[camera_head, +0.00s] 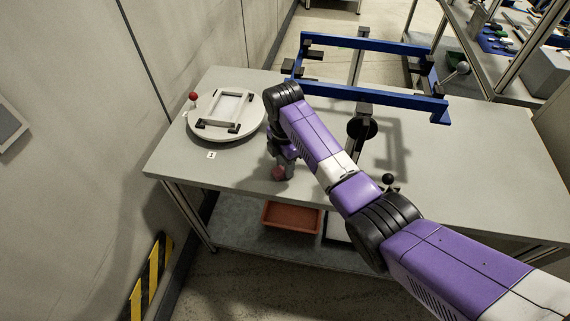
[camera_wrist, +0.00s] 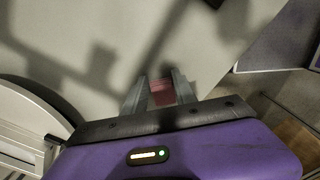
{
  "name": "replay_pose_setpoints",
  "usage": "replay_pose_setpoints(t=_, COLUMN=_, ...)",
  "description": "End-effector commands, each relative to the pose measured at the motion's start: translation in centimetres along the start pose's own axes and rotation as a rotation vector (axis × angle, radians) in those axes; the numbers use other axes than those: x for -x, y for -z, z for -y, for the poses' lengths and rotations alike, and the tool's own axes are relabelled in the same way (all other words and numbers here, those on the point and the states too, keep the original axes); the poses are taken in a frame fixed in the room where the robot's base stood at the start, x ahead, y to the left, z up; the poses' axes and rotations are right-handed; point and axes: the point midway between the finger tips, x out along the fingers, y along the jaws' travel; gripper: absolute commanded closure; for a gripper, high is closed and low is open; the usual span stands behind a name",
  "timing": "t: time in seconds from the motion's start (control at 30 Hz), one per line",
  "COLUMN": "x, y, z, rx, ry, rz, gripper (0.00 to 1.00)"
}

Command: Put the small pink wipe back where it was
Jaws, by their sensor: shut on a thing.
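The small pink wipe (camera_head: 279,173) is at my gripper's tip, over the front left part of the grey table (camera_head: 235,178). In the wrist view the wipe (camera_wrist: 161,92) shows between the two grey fingers of my gripper (camera_wrist: 160,84), which are shut on it. In the head view my gripper (camera_head: 284,163) points down, partly hidden by my own wrist. I cannot tell whether the wipe touches the tabletop.
A round white turntable (camera_head: 252,116) with a frame and a red knob (camera_head: 193,96) stands left of my gripper. A blue-railed fixture (camera_head: 380,97) is behind my arm. An orange tray (camera_head: 291,217) sits on the lower shelf. The table's right part is clear.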

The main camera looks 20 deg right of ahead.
Motion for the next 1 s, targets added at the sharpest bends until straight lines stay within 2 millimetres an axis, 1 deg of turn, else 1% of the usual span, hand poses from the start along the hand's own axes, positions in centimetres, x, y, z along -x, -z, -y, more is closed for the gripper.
replay_pose_setpoints(t=0.07, x=-0.3, y=0.0, z=0.0, rx=0.000, ry=0.000, rz=0.000, gripper=1.00)
replay_pose_setpoints(t=0.1, x=-0.2, y=0.0, z=0.0, rx=0.000, ry=0.000, rz=0.000, gripper=0.61)
replay_pose_setpoints(t=0.17, x=-0.2, y=0.0, z=0.0, rx=0.000, ry=0.000, rz=0.000, gripper=0.49)
replay_pose_setpoints(t=0.2, x=-0.2, y=0.0, z=0.0, rx=0.000, ry=0.000, rz=0.000, gripper=0.45)
replay_pose_setpoints(t=0.47, x=-0.2, y=0.0, z=0.0, rx=0.000, ry=0.000, rz=0.000, gripper=0.45)
replay_pose_setpoints(t=0.63, x=0.6, y=0.0, z=-0.1, rx=0.000, ry=-0.002, rz=0.000, gripper=0.45)
replay_pose_setpoints(t=0.77, x=2.6, y=0.0, z=-0.1, rx=0.000, ry=-0.005, rz=0.000, gripper=0.45)
replay_pose_setpoints(t=1.0, x=7.8, y=-0.1, z=-0.1, rx=-0.001, ry=-0.006, rz=0.001, gripper=0.45)
